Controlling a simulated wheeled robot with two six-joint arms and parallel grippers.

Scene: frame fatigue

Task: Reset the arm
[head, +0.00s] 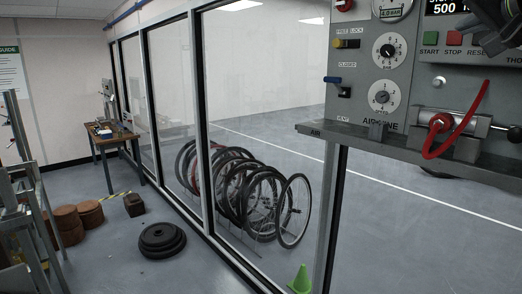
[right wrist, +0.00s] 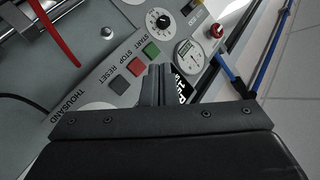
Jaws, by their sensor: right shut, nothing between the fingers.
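My right gripper (head: 492,38) is at the top right of the head view, in front of the control panel (head: 410,95). Its dark fingers (right wrist: 158,84) are shut and empty in the right wrist view. They overlap the panel near the counter display (right wrist: 180,88); I cannot tell whether they touch it. My left gripper is out of view.
Dials (head: 389,50), a pressure gauge (head: 391,8) and a blue lever (head: 333,79) are on the panel. A cylinder with a red hose (head: 470,120) sits on the ledge below. Glass partitions, several bicycle wheels (head: 240,190) and black weights (head: 162,240) stand left.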

